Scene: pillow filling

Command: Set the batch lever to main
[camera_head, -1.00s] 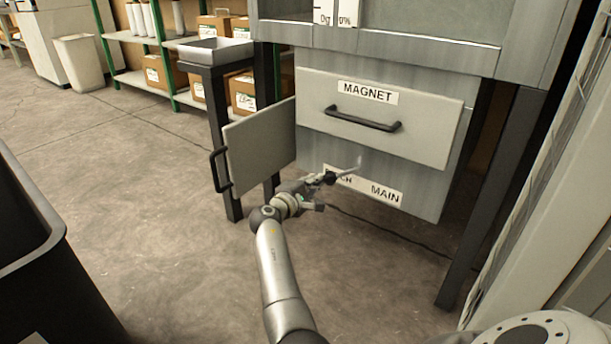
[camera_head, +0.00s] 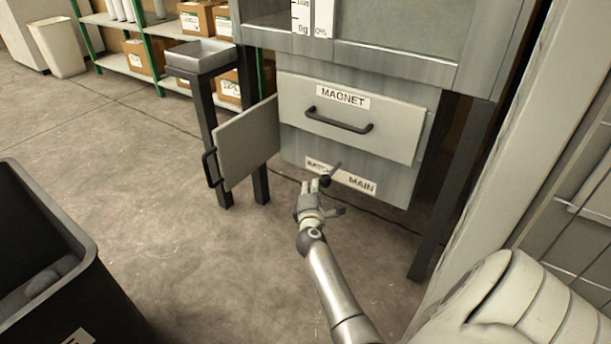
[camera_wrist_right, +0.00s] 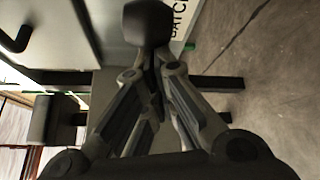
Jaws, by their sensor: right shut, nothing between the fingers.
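The batch lever (camera_head: 335,168) is a short stem with a dark knob (camera_head: 325,181), at the label strip (camera_head: 358,184) reading BATCH on the left and MAIN on the right. The stem shows near the middle of the strip; which word it is set to I cannot tell. My right gripper (camera_head: 311,183) is shut and empty, just left of the knob. In the right wrist view the knob (camera_wrist_right: 147,22) is just beyond the shut fingertips; whether they touch is unclear. Part of the BATCH word is covered. My left gripper is not in view.
A MAGNET drawer front (camera_head: 350,115) with a dark handle is above the lever. An open panel door (camera_head: 247,145) with a handle stands to the left. A dark bin (camera_head: 75,262) is at lower left. A dark cabinet leg (camera_head: 452,185) stands right; floor between is free.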

